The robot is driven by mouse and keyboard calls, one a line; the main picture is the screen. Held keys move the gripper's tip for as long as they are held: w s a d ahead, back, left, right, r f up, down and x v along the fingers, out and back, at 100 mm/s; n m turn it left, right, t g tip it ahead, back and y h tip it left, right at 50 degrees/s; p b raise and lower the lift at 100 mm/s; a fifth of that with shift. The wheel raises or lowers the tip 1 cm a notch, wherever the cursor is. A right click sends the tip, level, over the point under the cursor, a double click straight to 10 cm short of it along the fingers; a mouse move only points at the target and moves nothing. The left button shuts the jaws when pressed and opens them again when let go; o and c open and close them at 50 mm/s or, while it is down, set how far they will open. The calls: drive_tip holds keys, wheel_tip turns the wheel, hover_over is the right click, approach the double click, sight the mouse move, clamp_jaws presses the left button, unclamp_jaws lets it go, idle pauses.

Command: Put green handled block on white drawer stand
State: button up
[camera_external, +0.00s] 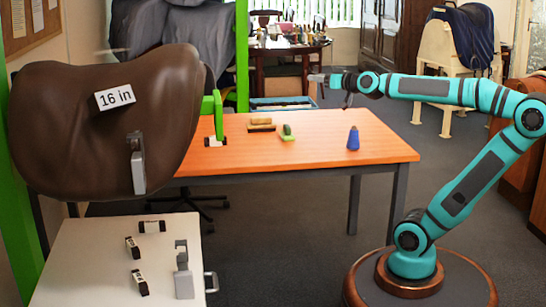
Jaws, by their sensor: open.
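A small block with a green handle on top and a pale yellow-green base (288,135) sits on the orange table (335,135), near its middle. The white drawer stand (75,250) is at the lower left, its pale top partly covered by small items. My gripper (317,78) is at the end of the outstretched teal arm, above the table's back edge in the picture. It points left, is open and appears empty. It is up and to the right of the green handled block and far from the stand.
A brown saddle (95,110) labelled "16 in" overhangs the stand. Several black-and-white pieces (152,226) and a grey tool (183,270) occupy the stand top. A brown brush-like block (261,124) and a blue cone-shaped item (353,139) are on the table. The table's front right is clear.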

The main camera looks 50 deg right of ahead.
drive_tip(key=w+d+f+m+h, duration=0.2)
drive_tip(key=w+d+f, duration=0.1)
drive_tip(key=w, duration=0.4)
drive_tip(key=m+g+h, duration=0.5)
drive_tip(key=g+h, duration=0.1)
drive_tip(key=g, duration=0.3)
approach(287, 126)
drive_tip(key=x, duration=0.5)
drive_tip(key=shift+s+d+f, duration=0.1)
drive_tip(key=shift+d+f, duration=0.1)
drive_tip(key=shift+d, duration=0.25)
drive_tip(key=shift+w+a+x, duration=0.1)
drive_tip(key=shift+x, duration=1.55)
drive_tip(key=shift+w+a+x, duration=0.15)
drive_tip(key=shift+x, duration=1.45)
clamp_jaws()
